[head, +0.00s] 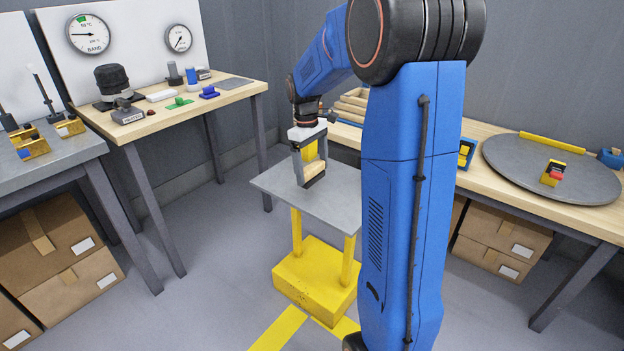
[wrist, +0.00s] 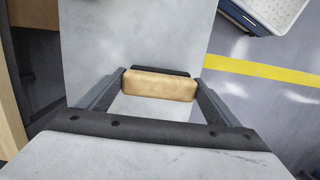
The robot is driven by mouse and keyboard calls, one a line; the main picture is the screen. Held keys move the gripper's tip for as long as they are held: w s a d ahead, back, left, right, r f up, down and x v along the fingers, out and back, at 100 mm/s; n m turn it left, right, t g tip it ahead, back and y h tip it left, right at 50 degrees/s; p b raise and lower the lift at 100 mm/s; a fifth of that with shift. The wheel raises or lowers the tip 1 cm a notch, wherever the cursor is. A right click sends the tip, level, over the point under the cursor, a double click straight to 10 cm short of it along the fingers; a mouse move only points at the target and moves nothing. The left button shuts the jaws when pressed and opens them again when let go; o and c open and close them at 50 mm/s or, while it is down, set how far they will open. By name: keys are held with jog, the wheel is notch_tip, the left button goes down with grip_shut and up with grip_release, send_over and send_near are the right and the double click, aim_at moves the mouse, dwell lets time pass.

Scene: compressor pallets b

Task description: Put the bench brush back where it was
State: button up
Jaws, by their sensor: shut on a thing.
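The bench brush (wrist: 160,85) shows in the wrist view as a tan wooden block with a dark strip along its far side. My gripper (wrist: 160,92) is shut on it, one finger at each end. In the head view my gripper (head: 311,172) hangs over the grey top of a yellow-legged stand (head: 345,197), with the brush (head: 316,179) between its fingers. The brush's dark underside is close to the stand top; I cannot tell whether it touches.
A wooden bench (head: 145,124) with gauges behind it stands at the left. Another bench (head: 590,222) at the right holds a round grey turntable (head: 500,165) with a red and yellow item. Cardboard boxes (head: 60,250) lie under the benches. The stand top around the brush is clear.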

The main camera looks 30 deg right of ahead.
aim_at(312, 179)
jog(key=shift+f, duration=2)
jog(key=shift+f, duration=0.1)
jog(key=o, duration=0.9)
